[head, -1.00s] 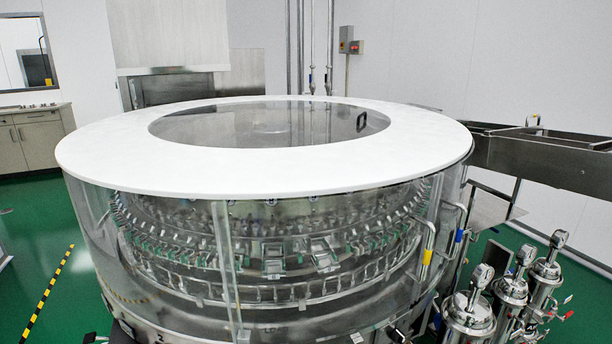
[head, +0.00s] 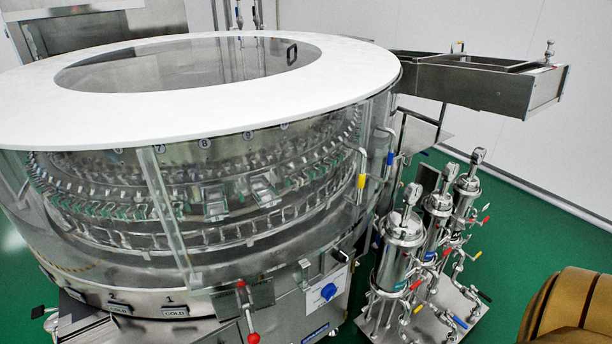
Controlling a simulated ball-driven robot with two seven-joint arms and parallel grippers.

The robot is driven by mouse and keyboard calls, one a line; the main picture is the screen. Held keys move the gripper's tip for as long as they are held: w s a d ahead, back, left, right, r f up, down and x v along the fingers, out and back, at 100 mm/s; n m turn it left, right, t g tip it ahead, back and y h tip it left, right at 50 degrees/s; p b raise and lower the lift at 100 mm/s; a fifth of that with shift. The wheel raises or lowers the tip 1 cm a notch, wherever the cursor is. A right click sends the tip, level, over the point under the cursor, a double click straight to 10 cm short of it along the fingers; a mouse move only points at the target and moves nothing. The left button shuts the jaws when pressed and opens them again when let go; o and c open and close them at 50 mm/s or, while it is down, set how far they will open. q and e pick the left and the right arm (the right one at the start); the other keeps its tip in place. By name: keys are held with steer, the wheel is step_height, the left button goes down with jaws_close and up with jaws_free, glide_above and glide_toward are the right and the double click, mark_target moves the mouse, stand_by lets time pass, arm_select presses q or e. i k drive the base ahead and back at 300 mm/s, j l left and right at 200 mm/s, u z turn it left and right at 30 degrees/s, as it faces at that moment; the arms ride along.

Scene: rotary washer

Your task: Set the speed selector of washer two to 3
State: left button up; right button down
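The rotary washer (head: 215,109) fills the left and middle of the head view, with a white ring top and clear side panels. A blue knob (head: 328,291) sits on a white plate on its lower steel front; it looks like a selector, but its scale and setting are too small to read. Lower left, small plates marked 2 (head: 118,308) and 1 (head: 174,311) sit on the washer's base. I cannot tell which washer number the blue knob belongs to. Neither of my grippers shows in the head view.
A red-ball lever (head: 252,337) stands left of the blue knob. Steel filter housings (head: 401,245) with coloured valve handles stand on a plate to the right. A steel conveyor (head: 490,82) juts out behind. A brown rounded object (head: 575,312) is at lower right. Green floor between is clear.

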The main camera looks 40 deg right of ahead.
mark_target(342, 258)
steer(key=j+z, duration=0.1)
steer(key=z, duration=0.3)
steer(key=j+z, duration=0.1)
steer(key=z, duration=0.3)
steer(key=j+z, duration=0.15)
steer(key=z, duration=0.25)
steer(key=j+z, duration=0.1)
steer(key=z, duration=0.3)
